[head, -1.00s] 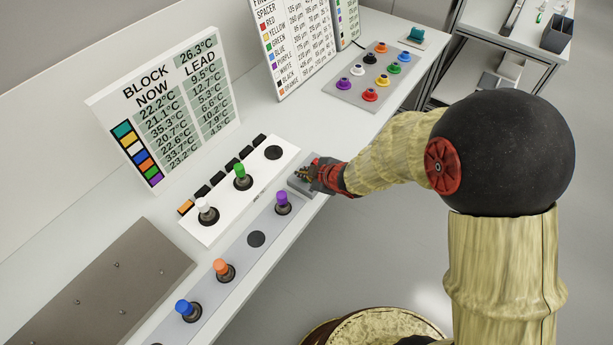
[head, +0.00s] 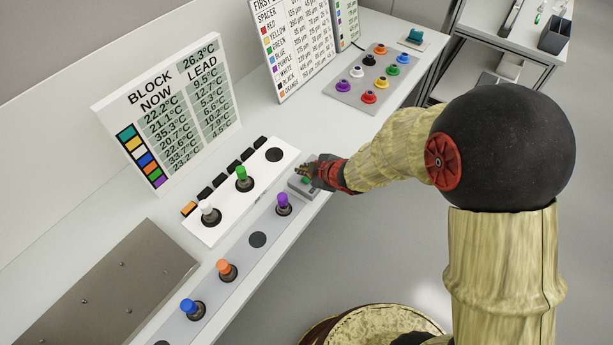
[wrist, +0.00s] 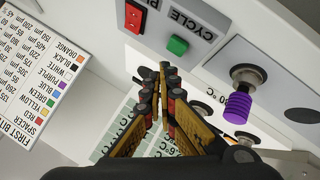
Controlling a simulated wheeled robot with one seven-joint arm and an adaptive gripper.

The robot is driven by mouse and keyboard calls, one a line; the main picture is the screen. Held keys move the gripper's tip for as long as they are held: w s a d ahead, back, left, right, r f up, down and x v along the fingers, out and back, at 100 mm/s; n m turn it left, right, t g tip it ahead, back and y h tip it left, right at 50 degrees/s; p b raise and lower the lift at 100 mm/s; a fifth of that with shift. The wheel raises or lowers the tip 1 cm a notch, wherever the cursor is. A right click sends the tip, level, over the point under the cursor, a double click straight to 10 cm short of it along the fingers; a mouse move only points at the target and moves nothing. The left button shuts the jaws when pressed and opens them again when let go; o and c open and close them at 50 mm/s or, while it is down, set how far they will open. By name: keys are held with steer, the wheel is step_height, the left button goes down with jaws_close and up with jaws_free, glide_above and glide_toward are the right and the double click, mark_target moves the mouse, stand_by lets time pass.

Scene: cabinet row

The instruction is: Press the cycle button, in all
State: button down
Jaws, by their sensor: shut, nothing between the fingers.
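The cycle button is a green square button (wrist: 177,45) on a small grey box (wrist: 190,22) marked CYCLE, seen upside down in the wrist view. In the head view the green button (head: 306,180) shows just below my fingertips, on the grey box (head: 297,191) at the bench's front edge. My gripper (head: 304,169) is shut and empty. In the wrist view its fingertips (wrist: 157,72) are together, a little apart from the button in the picture. The button is uncovered.
A red switch (wrist: 136,16) sits beside the button. Left of the box are a white panel (head: 222,213) with white and green pegs and a grey strip (head: 240,258) with purple, orange and blue pegs. A temperature board (head: 165,120) stands behind. A plate of coloured spools (head: 350,95) lies farther back.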

mark_target(305, 180)
steer(key=shift+r+p, duration=1.6)
steer(key=shift+r, duration=0.4)
